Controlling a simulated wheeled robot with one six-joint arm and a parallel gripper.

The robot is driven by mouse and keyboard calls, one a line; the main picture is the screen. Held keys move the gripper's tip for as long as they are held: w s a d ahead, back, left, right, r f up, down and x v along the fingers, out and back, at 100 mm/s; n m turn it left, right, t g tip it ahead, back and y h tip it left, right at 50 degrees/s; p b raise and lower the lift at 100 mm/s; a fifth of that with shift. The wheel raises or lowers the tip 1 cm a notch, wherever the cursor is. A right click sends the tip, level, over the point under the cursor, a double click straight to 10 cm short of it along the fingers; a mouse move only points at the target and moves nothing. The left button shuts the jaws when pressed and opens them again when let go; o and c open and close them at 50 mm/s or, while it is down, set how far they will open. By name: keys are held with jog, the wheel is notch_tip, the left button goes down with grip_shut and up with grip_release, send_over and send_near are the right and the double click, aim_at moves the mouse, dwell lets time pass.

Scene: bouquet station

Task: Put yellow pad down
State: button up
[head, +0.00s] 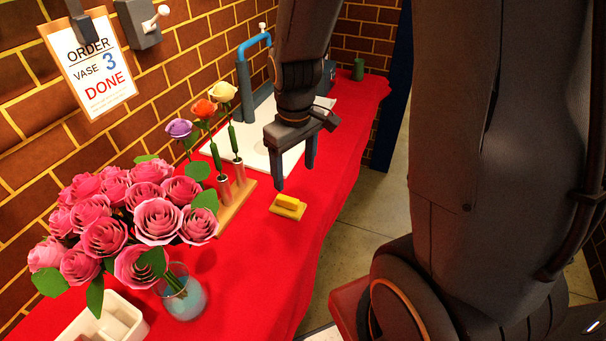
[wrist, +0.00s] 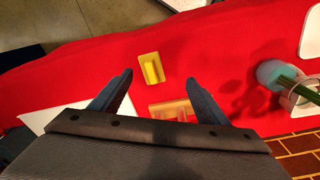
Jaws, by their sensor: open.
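The yellow pad (head: 288,206) lies on the red-covered counter, to the right of the wooden flower stand. My gripper (head: 295,178) is above the counter, a little above and behind the pad in the head view. In the wrist view my gripper (wrist: 158,76) has its two fingers wide apart with nothing between them. The pad looks apart from the fingers.
A wooden stand (head: 238,203) holding single flowers is close left of the pad. A glass vase (head: 185,300) with pink roses (head: 130,215) stands at front left, beside a white tray (head: 108,322). Red counter (head: 270,262) is clear in front of the pad.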

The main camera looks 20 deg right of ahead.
jog(key=s+r+m, duration=0.3)
jog(key=s+m, duration=0.1)
jog(key=s, duration=0.3)
jog(key=shift+r+t, duration=0.3)
jog(key=shift+r, duration=0.1)
jog(key=shift+w+f, duration=0.1)
jog(key=shift+f, duration=0.1)
jog(key=shift+c, duration=0.4)
